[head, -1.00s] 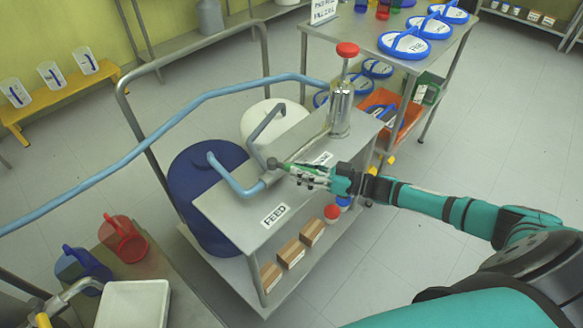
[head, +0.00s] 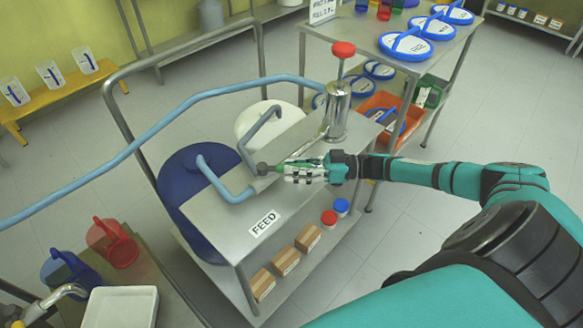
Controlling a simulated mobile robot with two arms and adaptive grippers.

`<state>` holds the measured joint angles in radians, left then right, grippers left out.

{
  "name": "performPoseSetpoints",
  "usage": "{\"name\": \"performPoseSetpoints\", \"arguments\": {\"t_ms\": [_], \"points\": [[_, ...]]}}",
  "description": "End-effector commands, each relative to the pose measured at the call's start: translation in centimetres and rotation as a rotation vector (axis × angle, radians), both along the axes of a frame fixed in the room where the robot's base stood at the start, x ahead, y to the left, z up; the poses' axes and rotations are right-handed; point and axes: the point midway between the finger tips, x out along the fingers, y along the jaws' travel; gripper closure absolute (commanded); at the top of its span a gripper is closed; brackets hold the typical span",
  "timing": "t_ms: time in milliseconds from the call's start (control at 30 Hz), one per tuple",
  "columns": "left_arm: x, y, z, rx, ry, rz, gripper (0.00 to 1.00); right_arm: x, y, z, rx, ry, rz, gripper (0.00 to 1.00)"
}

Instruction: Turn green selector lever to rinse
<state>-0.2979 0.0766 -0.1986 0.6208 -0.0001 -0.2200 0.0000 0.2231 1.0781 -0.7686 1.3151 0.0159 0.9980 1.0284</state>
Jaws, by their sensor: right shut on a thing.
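The green selector lever (head: 284,169) sits on the pipe valve (head: 262,168) on top of the steel cart (head: 226,222). Only a little of the lever shows between the fingers of my right gripper (head: 288,171), which is shut on it. The "FEED" label (head: 264,223) lies at the front of the cart top. A second label behind the gripper is mostly hidden, so its text cannot be read. My left gripper is not in view.
A steel cylinder with a red knob (head: 337,110) stands at the cart's back right. Blue hose (head: 180,106) arches over the cart. A blue drum (head: 190,190) stands at its left. Boxes (head: 285,261) sit on the lower shelf. Red and blue jugs (head: 118,243) are at lower left.

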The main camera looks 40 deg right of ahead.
Motion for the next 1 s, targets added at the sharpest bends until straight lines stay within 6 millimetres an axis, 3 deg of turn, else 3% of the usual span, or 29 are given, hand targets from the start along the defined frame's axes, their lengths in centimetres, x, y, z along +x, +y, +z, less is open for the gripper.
{"name": "performPoseSetpoints", "arguments": {"t_ms": [100, 133, 300, 667, 1000], "points": [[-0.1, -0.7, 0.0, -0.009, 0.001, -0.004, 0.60, 0.1, -0.1, 0.1, 0.000, -0.001, -0.004, 1.00], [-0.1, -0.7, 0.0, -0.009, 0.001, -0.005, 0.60, 0.1, -0.1, 0.1, 0.000, -0.001, -0.004, 0.73], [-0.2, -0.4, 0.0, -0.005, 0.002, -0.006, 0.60, 0.1, 0.0, 0.1, 0.000, -0.001, -0.002, 0.53], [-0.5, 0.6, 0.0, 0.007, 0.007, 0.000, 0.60, -0.4, -0.7, 0.0, -0.001, 0.001, -0.002, 0.53], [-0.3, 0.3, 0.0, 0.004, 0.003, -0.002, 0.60, -4.1, -6.3, -0.1, -0.004, 0.003, -0.003, 0.53]]}}
